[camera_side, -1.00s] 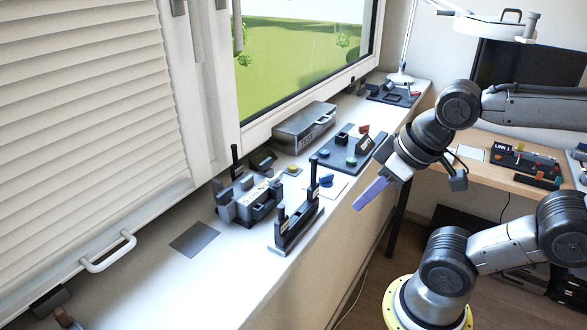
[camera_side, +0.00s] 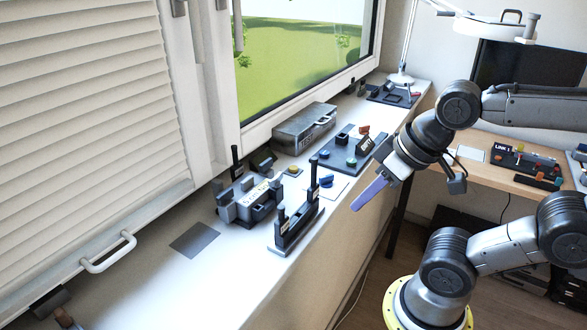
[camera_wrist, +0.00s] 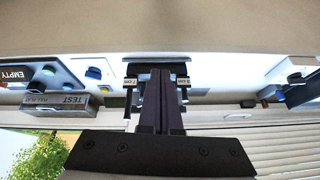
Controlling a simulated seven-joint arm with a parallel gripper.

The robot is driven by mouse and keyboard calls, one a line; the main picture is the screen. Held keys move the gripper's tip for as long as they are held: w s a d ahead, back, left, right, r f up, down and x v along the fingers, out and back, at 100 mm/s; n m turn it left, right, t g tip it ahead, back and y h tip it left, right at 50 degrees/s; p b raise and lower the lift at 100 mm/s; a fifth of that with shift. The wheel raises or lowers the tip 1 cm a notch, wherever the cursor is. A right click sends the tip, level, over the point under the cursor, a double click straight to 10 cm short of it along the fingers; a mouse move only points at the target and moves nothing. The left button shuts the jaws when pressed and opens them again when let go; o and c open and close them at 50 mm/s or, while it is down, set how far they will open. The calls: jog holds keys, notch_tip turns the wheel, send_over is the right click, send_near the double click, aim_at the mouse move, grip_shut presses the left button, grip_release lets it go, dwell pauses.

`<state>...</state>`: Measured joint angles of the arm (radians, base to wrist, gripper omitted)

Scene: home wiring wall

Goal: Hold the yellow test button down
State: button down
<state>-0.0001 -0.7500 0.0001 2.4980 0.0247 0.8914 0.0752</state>
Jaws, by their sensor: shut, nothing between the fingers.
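My gripper (camera_side: 355,207) is in the air off the sill's front edge, to the right of and lower in the picture than the button. Its long purple fingers are together with nothing between them and touch nothing. In the wrist view the dark fingers (camera_wrist: 160,72) are closed side by side, overlapping a dark bracket (camera_wrist: 184,82) with labelled posts.
The bracket with upright posts (camera_side: 296,230) stands near the sill's front edge, beside a grey block fixture (camera_side: 248,200). A grey case (camera_side: 304,128) and a board with coloured buttons (camera_side: 340,155) stand farther back.

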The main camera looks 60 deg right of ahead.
jog(key=w+a+r+m+t+y, duration=0.1)
jog(key=w+a+r+m+y, duration=0.3)
jog(key=w+m, duration=0.35)
jog(key=m+t+h, duration=0.2)
jog(key=m, duration=1.4)
send_over(293, 169)
jog(key=d, duration=0.1)
notch_tip(293, 169, down, 4)
jog(key=shift+s+d+r, duration=0.15)
jog(key=shift+s, duration=0.2)
jog(key=shift+f, duration=4.4)
jog(key=shift+f, duration=0.1)
